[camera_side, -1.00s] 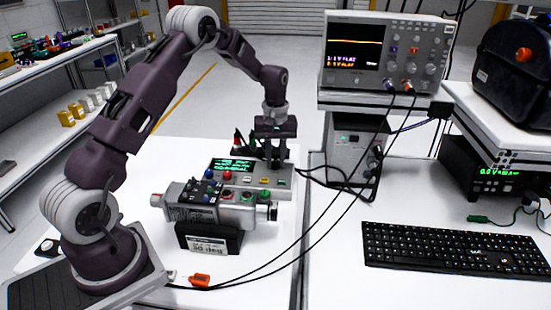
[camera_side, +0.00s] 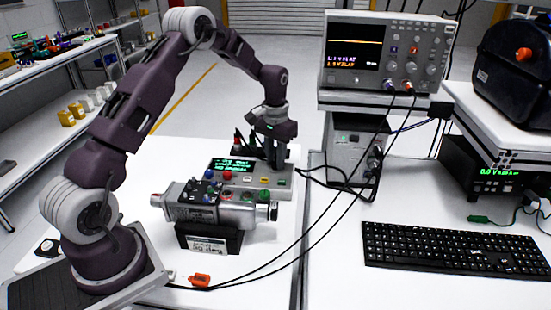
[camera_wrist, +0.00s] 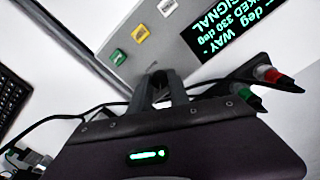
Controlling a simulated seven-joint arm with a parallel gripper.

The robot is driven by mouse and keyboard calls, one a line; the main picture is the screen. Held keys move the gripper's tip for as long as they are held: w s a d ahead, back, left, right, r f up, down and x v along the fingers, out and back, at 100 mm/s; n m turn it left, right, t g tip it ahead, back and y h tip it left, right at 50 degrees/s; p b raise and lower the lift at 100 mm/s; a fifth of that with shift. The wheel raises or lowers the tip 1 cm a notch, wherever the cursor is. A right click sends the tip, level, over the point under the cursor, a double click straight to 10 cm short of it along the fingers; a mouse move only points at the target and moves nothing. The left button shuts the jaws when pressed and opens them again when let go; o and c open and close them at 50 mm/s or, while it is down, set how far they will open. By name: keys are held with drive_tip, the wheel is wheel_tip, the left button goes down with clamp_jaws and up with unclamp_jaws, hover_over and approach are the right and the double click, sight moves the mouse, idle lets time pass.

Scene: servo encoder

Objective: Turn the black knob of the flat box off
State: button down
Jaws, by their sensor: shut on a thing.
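The flat box (camera_side: 238,180) is a grey case with a lit green display (camera_side: 234,164) and coloured buttons, lying on the white table. My gripper (camera_side: 277,168) points down at the box's back right part. In the wrist view, the two dark fingers (camera_wrist: 157,88) of my gripper are shut on the black knob, which they mostly hide. The box (camera_wrist: 180,55) also fills the upper middle there, with white, yellow and green buttons. Its display (camera_wrist: 222,55) shows green text, including "330 deg" and "SIGNAL".
A grey cylindrical device (camera_side: 215,213) on a black stand is just in front of the box. Red and green plugs (camera_wrist: 270,75) with cables are close to the fingers. Black cables cross the table's right side. A keyboard (camera_side: 450,250) and an oscilloscope (camera_side: 385,55) stand further right.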

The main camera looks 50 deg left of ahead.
sight(275, 162)
drive_tip(key=shift+m, duration=0.5)
drive_tip(key=c, duration=1.2)
unclamp_jaws()
drive_tip(key=shift+c, duration=0.2)
drive_tip(key=shift+r, duration=0.1)
wheel_tip(275, 162, up, 6)
drive_tip(key=shift+r, duration=0.5)
